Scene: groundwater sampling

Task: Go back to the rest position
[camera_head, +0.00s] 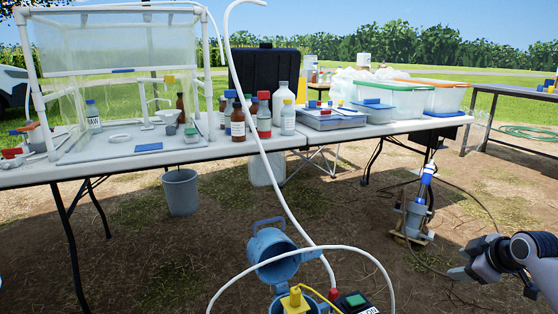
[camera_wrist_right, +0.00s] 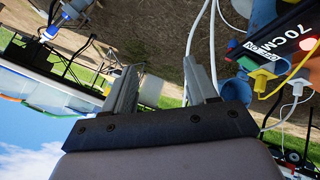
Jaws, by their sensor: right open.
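My right gripper (camera_head: 468,262) is at the lower right of the head view, over bare ground and apart from the table. Its jaws are open and empty. In the right wrist view the two fingers (camera_wrist_right: 160,85) stand apart with nothing between them. My left gripper is not in the head view.
A long white table (camera_head: 130,172) with bottles (camera_head: 238,125) and bins (camera_head: 392,100) stands ahead. A grey bucket (camera_head: 181,193) is beneath it. A blue container (camera_head: 272,255), a yellow connector (camera_head: 294,300) and a white hose (camera_head: 265,165) are in front. A pump-like device (camera_head: 415,218) stands right.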

